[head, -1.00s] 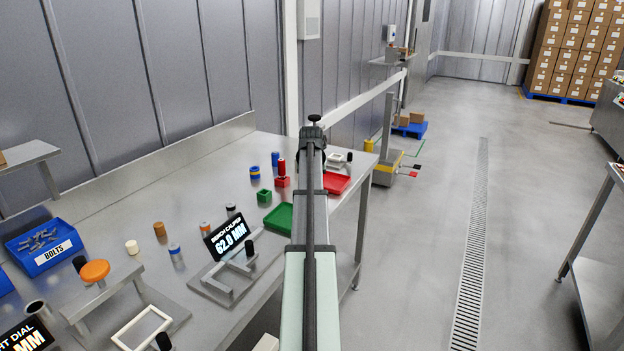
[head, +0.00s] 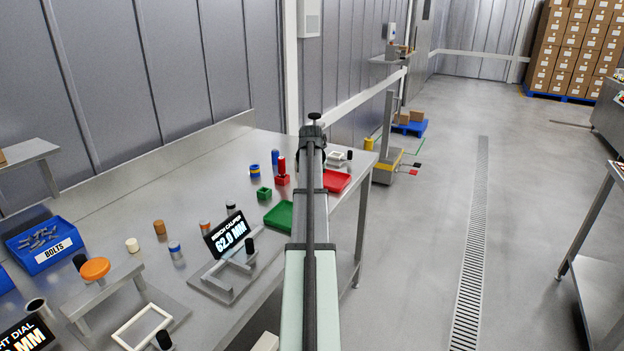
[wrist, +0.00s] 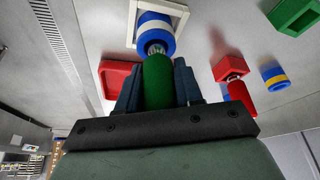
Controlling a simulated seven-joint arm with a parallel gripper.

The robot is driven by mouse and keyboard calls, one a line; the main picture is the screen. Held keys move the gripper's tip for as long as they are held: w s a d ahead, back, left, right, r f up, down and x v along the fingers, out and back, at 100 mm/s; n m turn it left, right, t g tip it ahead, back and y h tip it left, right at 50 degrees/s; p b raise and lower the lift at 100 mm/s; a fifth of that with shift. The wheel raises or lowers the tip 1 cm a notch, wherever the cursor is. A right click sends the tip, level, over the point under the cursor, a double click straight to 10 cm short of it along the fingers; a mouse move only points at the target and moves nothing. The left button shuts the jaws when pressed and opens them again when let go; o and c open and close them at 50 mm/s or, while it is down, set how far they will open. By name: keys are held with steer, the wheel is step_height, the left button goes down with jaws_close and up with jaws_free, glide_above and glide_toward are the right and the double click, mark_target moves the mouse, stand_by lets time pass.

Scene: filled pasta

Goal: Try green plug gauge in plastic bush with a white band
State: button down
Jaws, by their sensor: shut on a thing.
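My gripper (wrist: 158,90) is shut on the green plug gauge (wrist: 158,78), which lies between its dark blue fingers in the wrist view. The gauge's silver end points at the plastic bush with a white band (wrist: 154,20), a blue ring with a white stripe. The silver end is at the mouth of the bush; I cannot tell how deep it is inside. The bush sits in a white square frame (wrist: 182,12). In the head view my arm hides the gripper, gauge and bush; part of the white frame (head: 334,157) shows beside it.
A red tray (head: 337,181), a green tray (head: 280,215), a red block holding a red plug (head: 282,169) and a green block (head: 264,194) are nearby. A blue bush with a yellow band (wrist: 274,77) stands apart. The bench caliper display (head: 229,233) reads 62.0 MM.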

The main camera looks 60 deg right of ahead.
steer(key=shift+r, duration=0.2)
steer(key=shift+r, duration=3.1)
